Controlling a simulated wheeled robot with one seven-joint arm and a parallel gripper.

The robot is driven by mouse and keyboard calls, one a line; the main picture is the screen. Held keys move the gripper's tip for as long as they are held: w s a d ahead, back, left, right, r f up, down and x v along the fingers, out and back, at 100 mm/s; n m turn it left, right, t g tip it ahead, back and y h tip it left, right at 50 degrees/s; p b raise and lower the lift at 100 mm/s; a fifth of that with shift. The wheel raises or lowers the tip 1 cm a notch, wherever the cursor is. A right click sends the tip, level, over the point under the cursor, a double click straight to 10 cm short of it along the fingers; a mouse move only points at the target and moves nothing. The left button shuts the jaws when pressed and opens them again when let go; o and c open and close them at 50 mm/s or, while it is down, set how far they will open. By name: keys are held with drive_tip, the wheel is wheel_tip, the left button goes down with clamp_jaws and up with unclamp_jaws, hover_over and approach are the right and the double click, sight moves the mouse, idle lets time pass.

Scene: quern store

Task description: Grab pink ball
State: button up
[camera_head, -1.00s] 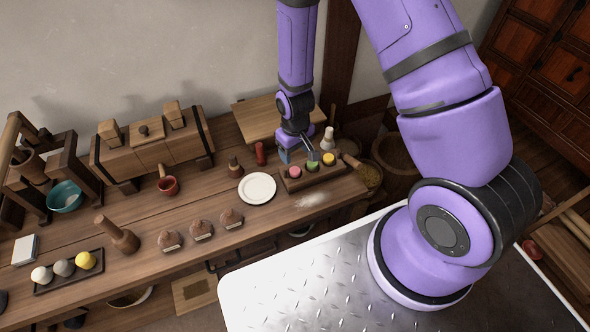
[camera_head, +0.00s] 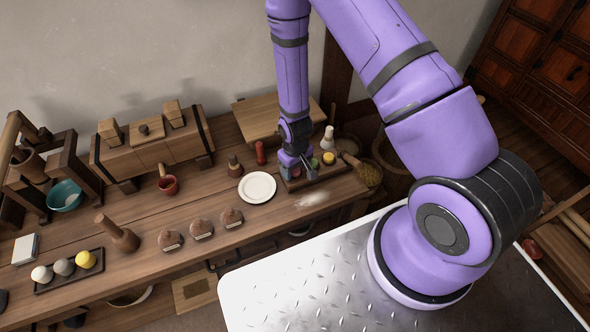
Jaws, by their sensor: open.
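A small dark wooden tray (camera_head: 335,175) stands near the right end of the long bench. In it a yellow ball (camera_head: 328,158) and part of a green ball (camera_head: 314,163) show at the right. My gripper (camera_head: 300,171) is open and low over the left part of the tray, pointing down. The pink ball, seen earlier at the tray's left end, is hidden by my gripper now. I cannot tell whether the fingers are around it or touching it.
A white plate (camera_head: 257,187) lies just left of the tray, with a red cylinder (camera_head: 260,153) behind it. A pale shaker (camera_head: 328,138) and a wicker basket (camera_head: 368,172) are behind and right. A spilled pale powder patch (camera_head: 313,198) lies in front.

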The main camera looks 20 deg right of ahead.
drive_tip(key=shift+c, duration=0.4)
drive_tip(key=c, duration=0.9)
